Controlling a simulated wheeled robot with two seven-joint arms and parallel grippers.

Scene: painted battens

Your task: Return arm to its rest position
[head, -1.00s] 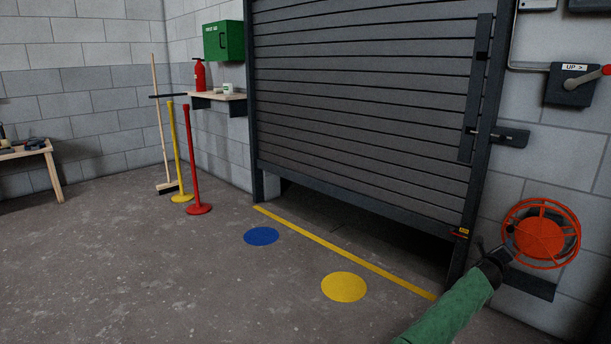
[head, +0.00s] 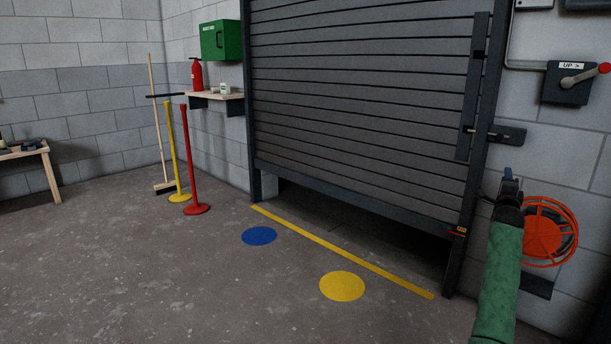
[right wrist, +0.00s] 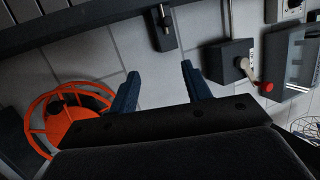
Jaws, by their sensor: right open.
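My right arm, in a green sleeve, comes up from the bottom right of the head view. Its gripper (head: 509,180) is raised in front of the wall, just left of the orange hose reel. In the right wrist view the two blue fingers (right wrist: 160,88) stand wide apart with nothing between them. My left gripper does not show. The grey roller shutter (head: 360,110) is raised a little, leaving a dark gap at the floor. The crank box marked UP (head: 566,88) is on the wall at right; it also shows in the right wrist view (right wrist: 228,62).
The orange hose reel (head: 543,240) is close beside my right forearm. A latch (head: 500,133) sticks out by the shutter frame. A yellow post (head: 172,150) and a red post (head: 188,160) stand at left near a shelf (head: 215,95). The floor in the middle is clear.

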